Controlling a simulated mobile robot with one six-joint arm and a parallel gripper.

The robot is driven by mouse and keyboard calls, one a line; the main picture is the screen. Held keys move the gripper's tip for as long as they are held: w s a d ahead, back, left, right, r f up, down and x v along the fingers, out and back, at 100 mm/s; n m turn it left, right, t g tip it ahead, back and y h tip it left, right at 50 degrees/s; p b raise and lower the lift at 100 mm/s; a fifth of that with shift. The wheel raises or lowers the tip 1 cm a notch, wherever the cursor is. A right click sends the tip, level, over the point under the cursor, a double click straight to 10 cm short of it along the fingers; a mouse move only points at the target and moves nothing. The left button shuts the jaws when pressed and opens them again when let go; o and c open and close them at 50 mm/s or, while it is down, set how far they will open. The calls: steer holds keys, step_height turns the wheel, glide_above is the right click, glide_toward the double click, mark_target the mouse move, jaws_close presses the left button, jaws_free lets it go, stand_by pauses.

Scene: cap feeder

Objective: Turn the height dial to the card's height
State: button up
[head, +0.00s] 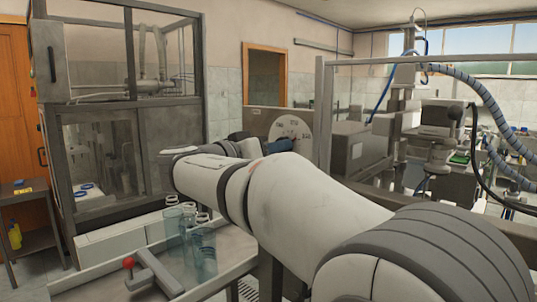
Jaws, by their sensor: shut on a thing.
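The height dial (290,124) is a round pale disc with small dark marks, on the front of a beige panel in the middle of the view. My white arm comes in from the lower right and bends back at the wrist. My gripper (281,145), small and dark, is at the lower part of the dial and shut on it. Its fingertips are too small to make out, and it covers part of the disc. The dial's marks are too small to read. I cannot make out a height card.
A glazed grey cabinet (120,120) stands at the left. A metal frame post (323,115) rises right of the dial. Machinery with hoses fills the right.

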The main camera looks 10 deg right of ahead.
steer(key=shift+s+d+r+n+t+y+p, duration=0.1)
steer(key=shift+n+t+y+p, duration=0.2)
steer(key=shift+n+p, duration=3.8)
steer(key=shift+s+d+r+n+t+y+p, duration=0.25)
steer(key=shift+n+p, duration=0.8)
steer(key=shift+n, duration=6)
steer(key=shift+w+a+f+n+t+y+p, duration=0.15)
steer(key=shift+n+t+p, duration=0.3)
steer(key=shift+n+p, duration=3.65)
steer(key=n+b, duration=0.2)
steer(key=n, duration=0.1)
steer(key=shift+b, duration=0.35)
